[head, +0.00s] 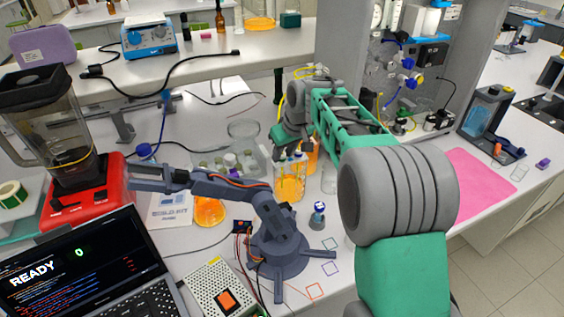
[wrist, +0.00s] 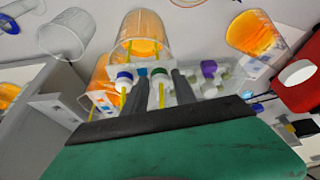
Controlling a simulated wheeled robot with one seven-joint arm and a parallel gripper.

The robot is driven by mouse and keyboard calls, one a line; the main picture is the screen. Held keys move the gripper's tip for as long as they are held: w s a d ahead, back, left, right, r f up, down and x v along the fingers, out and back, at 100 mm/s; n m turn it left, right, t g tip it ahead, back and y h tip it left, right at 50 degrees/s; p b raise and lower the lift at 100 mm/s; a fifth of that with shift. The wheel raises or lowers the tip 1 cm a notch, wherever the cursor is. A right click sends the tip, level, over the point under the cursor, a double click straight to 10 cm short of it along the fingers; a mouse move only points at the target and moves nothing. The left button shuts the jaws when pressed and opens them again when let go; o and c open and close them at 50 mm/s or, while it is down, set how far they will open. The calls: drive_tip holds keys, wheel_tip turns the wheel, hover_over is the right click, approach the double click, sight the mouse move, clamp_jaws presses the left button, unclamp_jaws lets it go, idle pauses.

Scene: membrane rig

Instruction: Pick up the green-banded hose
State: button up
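The green-banded hose (wrist: 159,73) shows in the wrist view as a white end piece with a green band and a yellow stem. It stands between the two dark fingers of my gripper (wrist: 160,84), which look apart, with a narrow gap to the hose. A blue-banded hose (wrist: 124,77) with a yellow stem is just left of the left finger. In the head view my gripper (head: 291,138) is above a beaker of orange liquid (head: 290,182), where the hose ends gather. The fingertips and the green band are hard to make out there.
A purple-capped piece (wrist: 209,68) stands right of the fingers among small vials. A smaller dark robot arm (head: 275,240) stands in front of the beaker. A blender (head: 70,165) and a laptop (head: 90,265) are at the left. A pink mat (head: 480,180) lies clear at the right.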

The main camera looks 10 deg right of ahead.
clamp_jaws()
idle(0.4)
wheel_tip(320, 180, up, 18)
drive_tip(key=p, duration=0.2)
idle(0.3)
drive_tip(key=shift+c, duration=1.5)
unclamp_jaws()
clamp_jaws()
